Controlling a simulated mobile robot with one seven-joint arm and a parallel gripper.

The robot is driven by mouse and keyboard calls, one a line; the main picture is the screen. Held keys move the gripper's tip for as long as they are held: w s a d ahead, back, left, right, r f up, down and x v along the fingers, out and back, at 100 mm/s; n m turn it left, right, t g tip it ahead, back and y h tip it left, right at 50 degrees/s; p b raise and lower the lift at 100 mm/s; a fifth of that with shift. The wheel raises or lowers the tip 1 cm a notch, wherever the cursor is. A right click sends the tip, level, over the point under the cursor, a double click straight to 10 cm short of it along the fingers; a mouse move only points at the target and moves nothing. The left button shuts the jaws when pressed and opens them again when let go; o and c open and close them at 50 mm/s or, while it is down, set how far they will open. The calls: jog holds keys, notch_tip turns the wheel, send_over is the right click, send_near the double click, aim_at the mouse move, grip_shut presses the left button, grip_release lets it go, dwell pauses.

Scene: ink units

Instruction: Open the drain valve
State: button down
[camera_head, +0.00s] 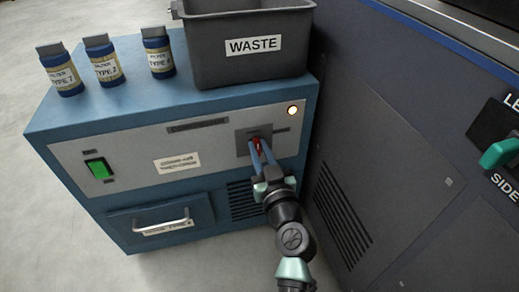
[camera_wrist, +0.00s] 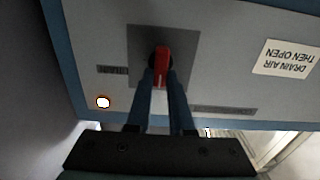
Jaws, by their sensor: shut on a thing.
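The drain valve is a red lever (camera_wrist: 162,62) on a dark square plate (camera_wrist: 190,45) in the wrist view. In the head view the red lever (camera_head: 257,145) shows small at the right of the unit's front panel, partly hidden by the fingers. My gripper (camera_head: 259,150) reaches it from the front. In the wrist view both blue fingers of my gripper (camera_wrist: 163,80) are shut on the lever, one on each side. The lever's lower end lies between the fingers. The small labels beside the plate are too blurred to read.
A lit round lamp (camera_head: 293,110) sits above right of the valve. A grey WASTE bin (camera_head: 215,65) and several blue bottles (camera_head: 103,62) stand on the blue unit. A green switch (camera_head: 98,168) and a drawer (camera_head: 120,228) are left. A dark machine (camera_head: 385,150) stands close at right.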

jog(key=m, duration=0.4)
jog(key=shift+w+d+f+m, duration=0.1)
jog(key=shift+d+m, duration=0.15)
jog(key=shift+m, duration=0.15)
jog(key=shift+w+d+f+m+p, duration=0.1)
jog(key=shift+f+m+p, duration=0.1)
jog(key=shift+m, duration=1.95)
jog(key=shift+s+d+f+m+p, duration=0.15)
jog(key=shift+m+p, duration=0.1)
jog(key=shift+m, duration=1.95)
jog(key=shift+w+d+f+m+p, duration=0.1)
jog(key=shift+w+f+m+p, duration=0.1)
jog(key=shift+m, duration=1.95)
jog(key=c, duration=0.8)
grip_release()
